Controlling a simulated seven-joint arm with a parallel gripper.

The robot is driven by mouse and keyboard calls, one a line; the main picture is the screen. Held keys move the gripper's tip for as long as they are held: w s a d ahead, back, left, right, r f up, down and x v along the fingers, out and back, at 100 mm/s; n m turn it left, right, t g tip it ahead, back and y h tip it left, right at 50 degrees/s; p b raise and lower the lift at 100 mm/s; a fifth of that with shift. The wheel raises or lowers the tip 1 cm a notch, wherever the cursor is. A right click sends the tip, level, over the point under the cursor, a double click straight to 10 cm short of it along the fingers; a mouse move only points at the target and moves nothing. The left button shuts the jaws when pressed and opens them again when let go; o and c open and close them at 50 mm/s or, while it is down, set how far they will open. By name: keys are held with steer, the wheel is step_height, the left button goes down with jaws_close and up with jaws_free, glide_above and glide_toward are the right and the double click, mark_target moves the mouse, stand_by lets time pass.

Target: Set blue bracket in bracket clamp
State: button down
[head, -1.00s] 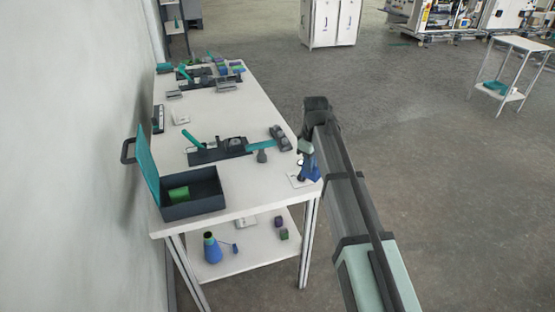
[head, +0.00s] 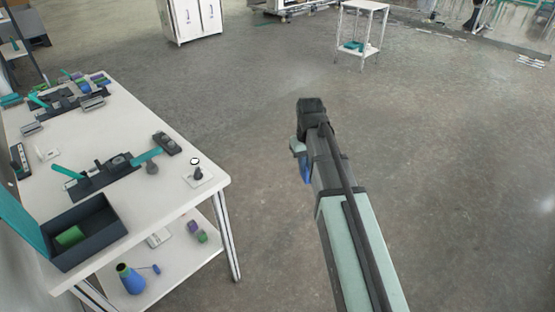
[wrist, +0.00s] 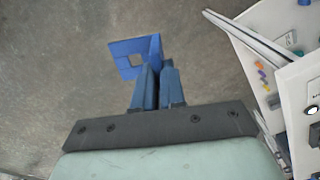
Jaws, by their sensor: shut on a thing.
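The blue bracket (wrist: 122,50), an angled plate with a square hole, is in my gripper (wrist: 158,78). The gripper is shut on one edge of it, and the bracket sticks out past the fingertips to the left in the wrist view. In the head view my gripper (head: 305,167) hangs over open floor, right of the workbench and clear of it; the bracket is hard to tell from the blue fingers there. A dark fixture with teal levers (head: 100,182), seemingly the bracket clamp, lies on the bench; I cannot tell its seat clearly.
The white workbench (head: 160,203) also bears an open dark box (head: 88,238) with a teal lid, a small white plate with a post (head: 197,175), and a second fixture farther back (head: 55,103). A lower shelf holds a blue bottle (head: 130,279). The floor around my gripper is clear.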

steer(key=s+d+m, duration=0.2)
steer(key=d+m, duration=0.1)
steer(key=d, duration=0.5)
steer(key=w+a+r+n, duration=0.1)
steer(key=w+a, duration=0.4)
steer(key=a, duration=0.7)
steer(key=w+a+r+n, duration=0.2)
steer(key=w+a, duration=0.3)
steer(key=a, duration=0.7)
steer(key=w+a+r+n, duration=0.1)
steer(key=w+a, duration=0.4)
steer(key=a, duration=0.6)
steer(key=s+a+r+n, duration=0.1)
steer(key=s+a+n, duration=0.1)
steer(key=a, duration=1.3)
steer(key=s+a+r+n, duration=0.1)
steer(key=s+a, duration=0.1)
steer(key=a, duration=1.2)
steer(key=s+a+r+n, duration=0.2)
steer(key=s+a, duration=0.1)
steer(key=a, duration=1.2)
steer(key=shift+w+a+f, duration=0.1)
steer(key=shift+w+f, duration=0.05)
steer(key=shift+f, duration=2.35)
steer(key=shift+f, duration=1.05)
steer(key=c, duration=0.9)
jaws_free()
